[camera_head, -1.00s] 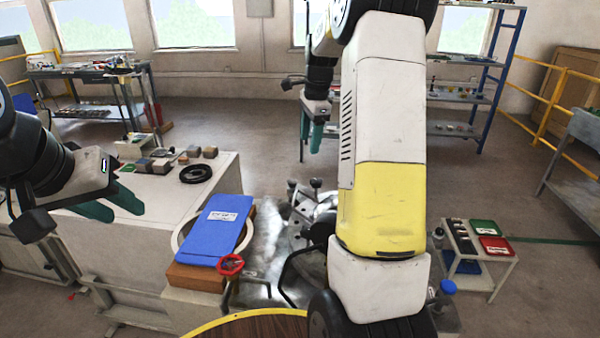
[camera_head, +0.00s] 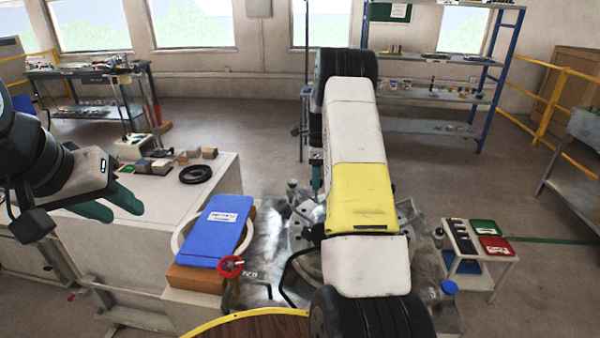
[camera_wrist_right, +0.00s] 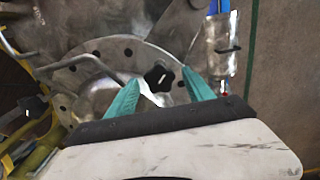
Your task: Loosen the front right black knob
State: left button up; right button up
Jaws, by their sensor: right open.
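A black star-shaped knob (camera_wrist_right: 158,77) sits on a round metal plate with holes (camera_wrist_right: 97,50) in the right wrist view. The green fingers of my right gripper (camera_wrist_right: 163,90) are open, one on each side of the knob, with gaps visible. In the head view my right gripper (camera_head: 316,176) is over the metal machine (camera_head: 268,245), and my own arm hides much of that machine. Another dark knob (camera_head: 292,184) stands at the machine's far left. I cannot tell from these views which knob position is which. My left gripper (camera_head: 118,204) is open and empty over the white bench.
The white bench (camera_head: 215,172) carries a black ring (camera_head: 195,174) and small blocks. A small trolley (camera_head: 505,270) with coloured trays stands right. A metal cylinder (camera_wrist_right: 220,45) is beside the plate.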

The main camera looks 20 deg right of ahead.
jog(key=shift+f, duration=0.25)
grip_shut()
